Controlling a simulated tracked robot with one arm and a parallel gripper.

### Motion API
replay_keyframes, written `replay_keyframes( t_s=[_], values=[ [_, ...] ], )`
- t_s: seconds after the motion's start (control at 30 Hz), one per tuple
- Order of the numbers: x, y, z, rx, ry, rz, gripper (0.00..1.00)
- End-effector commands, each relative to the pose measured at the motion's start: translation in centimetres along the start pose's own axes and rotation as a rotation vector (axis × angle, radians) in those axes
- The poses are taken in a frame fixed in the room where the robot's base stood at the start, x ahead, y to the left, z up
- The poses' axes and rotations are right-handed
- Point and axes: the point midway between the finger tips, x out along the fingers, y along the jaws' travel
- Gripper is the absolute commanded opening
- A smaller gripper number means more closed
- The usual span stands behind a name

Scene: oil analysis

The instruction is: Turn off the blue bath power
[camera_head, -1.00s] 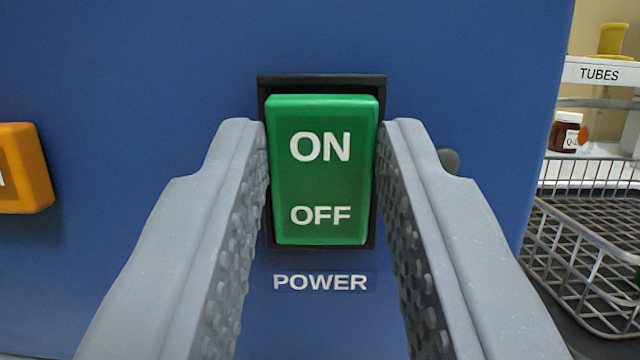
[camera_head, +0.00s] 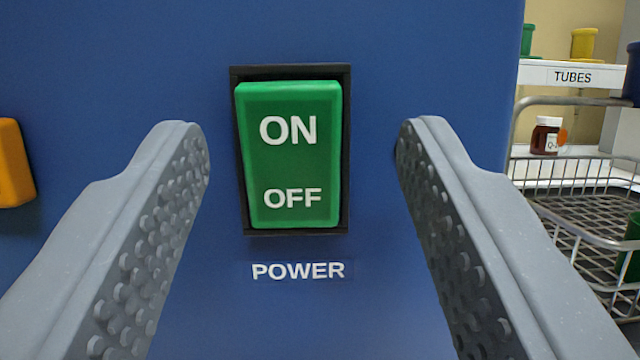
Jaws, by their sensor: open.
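The green power switch (camera_head: 290,165) sits in a black frame on the front of the blue bath (camera_head: 110,60). It is a rocker marked ON at the top and OFF at the bottom, with a POWER label below it. Its top edge looks raised from the frame. My gripper (camera_head: 303,135) is open, with one grey studded finger on each side of the switch. Both fingers are apart from the switch, and nothing is between them but the view of it.
An orange button (camera_head: 14,163) is on the blue panel at the left edge. Right of the bath are a wire basket (camera_head: 590,240), a brown bottle (camera_head: 545,135) and a shelf labelled TUBES (camera_head: 545,75) with green and yellow containers.

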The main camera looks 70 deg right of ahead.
Motion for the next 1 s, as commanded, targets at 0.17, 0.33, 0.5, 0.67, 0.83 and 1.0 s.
replay_keyframes(
  t_s=[0.17,0.33,0.5,0.67,0.83,1.0],
  values=[
    [-2.8,-0.2,-0.1,0.001,0.000,-0.005,0.49],
    [-6.1,-0.1,0.0,0.000,-0.002,-0.005,0.49],
    [-9.2,0.1,0.0,-0.001,-0.002,-0.002,0.49],
    [-11.5,0.1,0.1,-0.003,-0.002,-0.005,0.49],
    [-12.9,0.2,0.1,-0.002,-0.001,-0.001,0.49],
    [-13.3,0.3,0.1,-0.001,0.000,0.001,0.49]
  ],
)
